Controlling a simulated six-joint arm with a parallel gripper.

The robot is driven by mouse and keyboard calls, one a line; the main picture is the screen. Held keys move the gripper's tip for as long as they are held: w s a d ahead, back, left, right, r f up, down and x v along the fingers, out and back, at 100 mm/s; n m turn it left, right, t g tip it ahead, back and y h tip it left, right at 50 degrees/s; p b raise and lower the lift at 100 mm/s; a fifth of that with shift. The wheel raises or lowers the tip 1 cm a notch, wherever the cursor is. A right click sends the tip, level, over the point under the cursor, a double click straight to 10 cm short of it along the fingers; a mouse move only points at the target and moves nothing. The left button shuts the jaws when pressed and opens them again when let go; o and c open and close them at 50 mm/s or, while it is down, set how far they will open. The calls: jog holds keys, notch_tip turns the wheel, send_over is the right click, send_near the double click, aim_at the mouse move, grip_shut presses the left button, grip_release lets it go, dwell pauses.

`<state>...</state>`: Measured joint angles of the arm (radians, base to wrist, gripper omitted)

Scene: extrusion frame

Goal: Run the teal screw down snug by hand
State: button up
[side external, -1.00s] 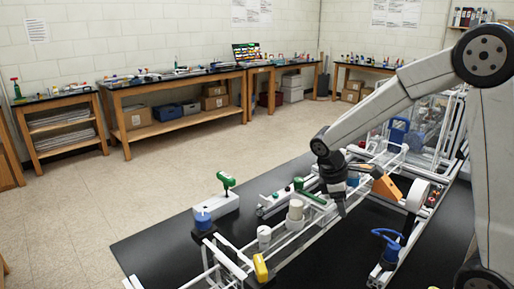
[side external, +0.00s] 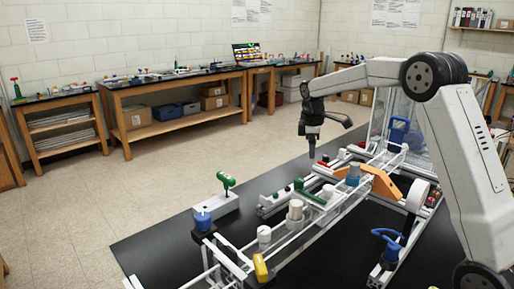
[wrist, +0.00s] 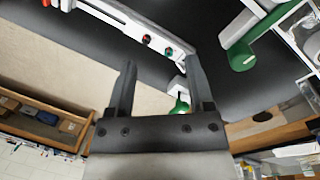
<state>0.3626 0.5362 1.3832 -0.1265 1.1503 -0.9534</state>
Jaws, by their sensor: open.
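A small teal-green screw head (wrist: 168,51) shows beside a red one on a white rail (wrist: 110,18) in the wrist view. Its seating depth is too small to tell. My gripper (side external: 311,152) hangs in the air above the back part of the rails, pointing down. In the wrist view, my gripper (wrist: 161,62) has its two fingers spread apart with nothing held; the teal screw appears between the fingertips, beyond them.
A green-handled tool (side external: 226,180) stands in a white block at the left. An orange bracket (side external: 381,182), a blue-grey cylinder (side external: 353,173), a white knob (side external: 295,208) and a yellow part (side external: 260,267) crowd the extrusion frame.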

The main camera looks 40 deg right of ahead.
aim_at(275, 196)
jog(key=w+a+f+m+t+y, duration=0.1)
jog(key=w+a+f+t+y, duration=0.1)
jog(key=w+f, duration=0.4)
jog(key=shift+w+a+f+t+y, duration=0.15)
jog(key=shift+a+f+t+y, duration=0.5)
jog(key=shift+f, duration=1.5)
jog(key=shift+d+y, duration=0.25)
jog(key=shift+y, duration=0.1)
jog(key=shift+x, duration=3.9)
grip_shut()
